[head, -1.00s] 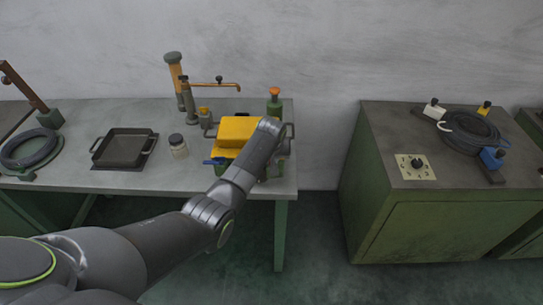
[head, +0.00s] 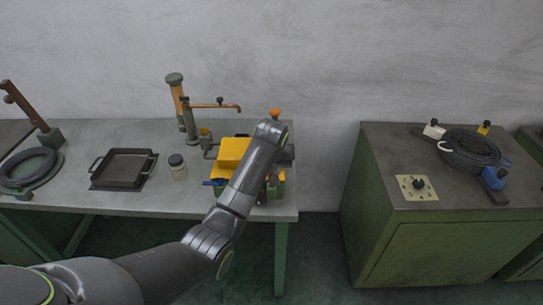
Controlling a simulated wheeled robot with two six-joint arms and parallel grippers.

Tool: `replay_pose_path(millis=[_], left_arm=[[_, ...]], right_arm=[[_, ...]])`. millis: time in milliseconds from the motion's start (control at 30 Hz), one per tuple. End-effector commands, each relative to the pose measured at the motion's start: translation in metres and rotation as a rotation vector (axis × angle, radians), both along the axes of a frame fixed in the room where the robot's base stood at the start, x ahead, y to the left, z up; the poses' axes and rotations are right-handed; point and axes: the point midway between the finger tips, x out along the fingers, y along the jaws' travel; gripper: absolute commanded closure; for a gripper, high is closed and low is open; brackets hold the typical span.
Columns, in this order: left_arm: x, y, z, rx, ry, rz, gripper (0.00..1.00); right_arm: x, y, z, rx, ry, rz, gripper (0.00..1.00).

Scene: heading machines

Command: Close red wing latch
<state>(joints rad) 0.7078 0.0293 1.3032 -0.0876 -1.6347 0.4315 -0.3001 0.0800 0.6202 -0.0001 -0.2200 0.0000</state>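I cannot make out a red wing latch in the head view. A yellow-topped machine (head: 231,150) with blue and green parts stands at the right end of the left workbench. My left arm reaches across the front and right of this machine and hides part of it. Its wrist is at the machine's right side. My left gripper's fingers are hidden or too small to tell, so I cannot see whether they are open or shut. My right gripper is out of view.
A black square tray (head: 124,169), a small jar (head: 177,167) and an orange-and-green column (head: 178,100) are on the left bench (head: 100,205). A green cabinet (head: 440,250) holds a coiled black hose (head: 470,150) and a dial plate (head: 417,188). A gap separates bench and cabinet.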

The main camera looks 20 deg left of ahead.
Motion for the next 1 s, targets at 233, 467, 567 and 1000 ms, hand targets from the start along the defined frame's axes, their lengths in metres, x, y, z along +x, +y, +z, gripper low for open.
replay_pose_path(millis=[233, 467, 567, 1000], left_arm=[[-0.017, -0.006, 0.044, -0.002, -0.005, 0.000, 0.73], [-0.031, -0.010, 0.076, -0.002, 0.001, 0.001, 0.73], [-0.034, -0.011, 0.083, -0.001, 0.003, 0.001, 0.73], [-0.036, -0.011, 0.088, -0.002, 0.004, 0.001, 0.73]], right_arm=[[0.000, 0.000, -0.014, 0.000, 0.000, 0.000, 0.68], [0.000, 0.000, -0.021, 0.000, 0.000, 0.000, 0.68], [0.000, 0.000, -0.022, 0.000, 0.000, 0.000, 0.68], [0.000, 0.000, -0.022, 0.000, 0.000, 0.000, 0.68]])
